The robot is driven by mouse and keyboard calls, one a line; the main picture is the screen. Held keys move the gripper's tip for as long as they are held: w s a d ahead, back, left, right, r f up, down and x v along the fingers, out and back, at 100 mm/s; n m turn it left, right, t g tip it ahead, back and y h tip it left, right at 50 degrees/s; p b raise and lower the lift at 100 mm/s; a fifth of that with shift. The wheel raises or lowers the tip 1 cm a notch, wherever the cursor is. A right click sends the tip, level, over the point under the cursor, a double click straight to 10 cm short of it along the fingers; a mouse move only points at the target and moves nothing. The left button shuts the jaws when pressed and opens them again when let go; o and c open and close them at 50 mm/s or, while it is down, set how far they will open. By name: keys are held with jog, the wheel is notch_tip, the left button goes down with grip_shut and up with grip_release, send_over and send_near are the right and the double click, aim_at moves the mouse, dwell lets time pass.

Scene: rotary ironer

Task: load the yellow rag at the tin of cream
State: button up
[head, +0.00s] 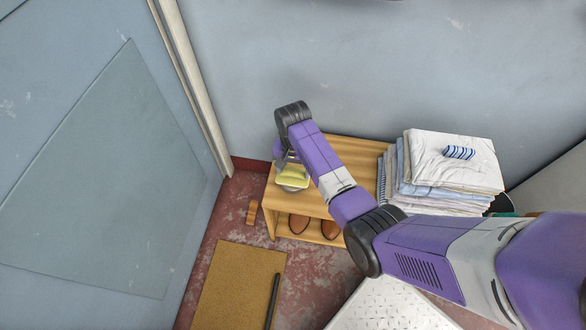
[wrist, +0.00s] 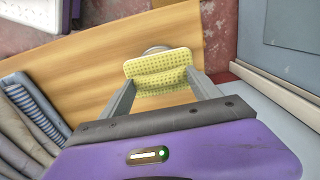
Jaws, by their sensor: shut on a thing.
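The yellow rag (head: 292,176) is between the fingers of my gripper (head: 290,166) in the head view. In the wrist view the dotted yellow rag (wrist: 162,72) spans between the two fingers of my gripper (wrist: 162,88), which is shut on it. The rag is above the left end of a wooden bench. A round grey tin (head: 293,188) shows just under the rag in the head view; its rim (wrist: 156,49) peeks out behind the rag in the wrist view. The rag hides most of the tin, and I cannot tell whether they touch.
The wooden bench (head: 352,152) has brown shoes (head: 299,223) on its lower shelf. A stack of folded cloths (head: 450,170) with a striped roll on top stands to the right. A brown mat (head: 238,283) lies on the floor. Walls close in behind and at left.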

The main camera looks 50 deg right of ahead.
aim_at(293, 172)
jog(key=shift+r+p, duration=2.75)
jog(key=shift+r, duration=0.15)
